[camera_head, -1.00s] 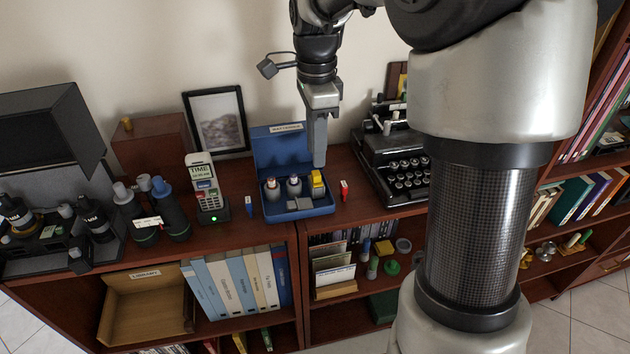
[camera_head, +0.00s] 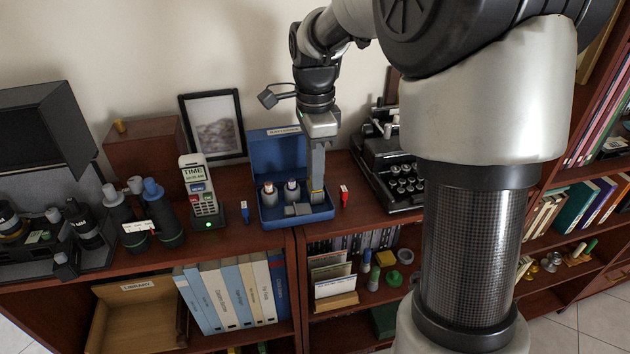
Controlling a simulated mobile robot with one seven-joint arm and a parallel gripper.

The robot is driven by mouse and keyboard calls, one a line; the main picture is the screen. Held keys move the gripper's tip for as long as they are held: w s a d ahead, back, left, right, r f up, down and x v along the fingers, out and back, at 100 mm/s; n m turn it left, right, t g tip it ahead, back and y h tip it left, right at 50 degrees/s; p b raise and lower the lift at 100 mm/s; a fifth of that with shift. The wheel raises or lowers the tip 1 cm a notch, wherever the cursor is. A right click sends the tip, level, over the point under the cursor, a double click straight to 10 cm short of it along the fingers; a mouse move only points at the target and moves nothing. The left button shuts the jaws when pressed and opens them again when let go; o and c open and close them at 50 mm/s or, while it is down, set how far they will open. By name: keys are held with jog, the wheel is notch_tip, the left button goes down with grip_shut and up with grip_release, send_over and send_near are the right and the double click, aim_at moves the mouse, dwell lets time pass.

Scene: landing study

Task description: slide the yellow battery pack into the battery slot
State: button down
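A small yellow piece, which looks like the yellow battery pack (camera_head: 318,197), is at the right end of an open blue box (camera_head: 268,222) on the shelf top. I cannot make out for sure which opening is the battery slot.
Two pale-topped cylinders (camera_head: 291,190) and grey blocks (camera_head: 298,209) share the box. A handheld phone (camera_head: 199,187) stands in a dock to the left. A blue stick (camera_head: 245,212) and a red stick (camera_head: 344,196) flank the box. A typewriter (camera_head: 388,170) stands close on the right.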

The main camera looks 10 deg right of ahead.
jog(key=shift+r, duration=0.15)
jog(key=shift+r+p, duration=2.05)
jog(key=shift+r, duration=0.35)
jog(key=c, duration=2.2)
grip_release()
grip_shut()
